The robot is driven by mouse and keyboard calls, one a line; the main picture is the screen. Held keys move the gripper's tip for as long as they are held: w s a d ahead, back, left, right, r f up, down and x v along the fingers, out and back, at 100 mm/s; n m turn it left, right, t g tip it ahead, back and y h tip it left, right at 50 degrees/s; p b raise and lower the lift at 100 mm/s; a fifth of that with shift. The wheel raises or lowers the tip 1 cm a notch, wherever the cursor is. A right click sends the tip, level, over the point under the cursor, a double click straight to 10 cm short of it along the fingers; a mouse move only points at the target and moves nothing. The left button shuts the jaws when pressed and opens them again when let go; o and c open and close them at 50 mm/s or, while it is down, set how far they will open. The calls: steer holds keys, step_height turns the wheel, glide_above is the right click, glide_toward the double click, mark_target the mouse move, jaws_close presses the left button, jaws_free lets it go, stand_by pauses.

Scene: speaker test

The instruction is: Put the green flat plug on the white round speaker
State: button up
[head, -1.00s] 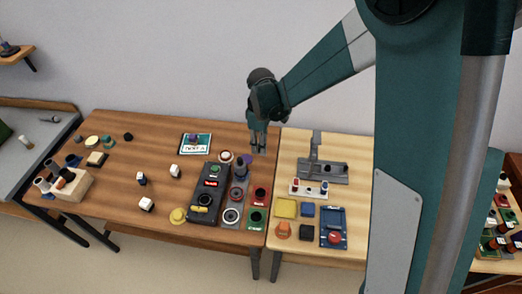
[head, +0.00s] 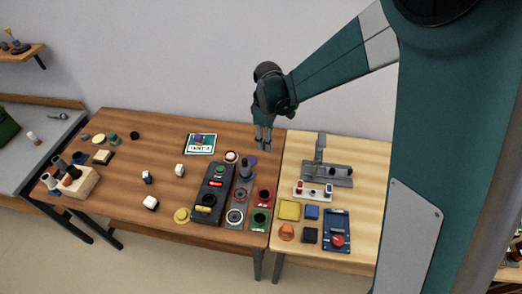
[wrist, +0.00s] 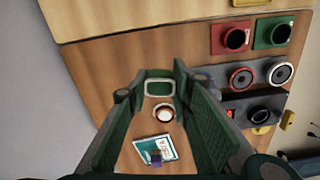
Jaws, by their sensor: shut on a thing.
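My gripper (head: 263,147) hangs above the back right of the brown table in the head view. In the wrist view its fingers (wrist: 160,90) are shut on a small green flat piece with a pale rim, the green flat plug (wrist: 159,88). The plug cannot be made out in the head view. A round speaker with a white ring (head: 235,217) sits on a grey plate at the table's front right. It also shows in the wrist view (wrist: 280,73), apart from my gripper.
A dark box (head: 213,190) with buttons stands left of the grey plate. Red (head: 265,195) and green (head: 260,219) square holders stand right of it. A green and white card (head: 201,144) lies at the back. A lighter table (head: 340,200) adjoins on the right.

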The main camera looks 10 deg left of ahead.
steer(key=shift+r, duration=0.1)
step_height(320, 180, up, 9)
steer(key=shift+s+f, duration=0.1)
steer(key=s+a+n+p, duration=0.1)
steer(key=s+a, duration=0.3)
steer(key=s, duration=1)
steer(key=s+a+n+p, duration=0.1)
steer(key=s+a+p, duration=0.15)
steer(key=s, duration=1.05)
steer(key=shift+s+a+f+b, duration=0.15)
steer(key=shift+f+b, duration=0.1)
steer(key=shift+f, duration=1.05)
steer(key=shift+a+f+b, duration=0.1)
steer(key=shift+f+b, duration=0.15)
steer(key=shift+f, duration=1)
steer(key=shift+f+b, duration=0.45)
steer(key=shift+f, duration=2.5)
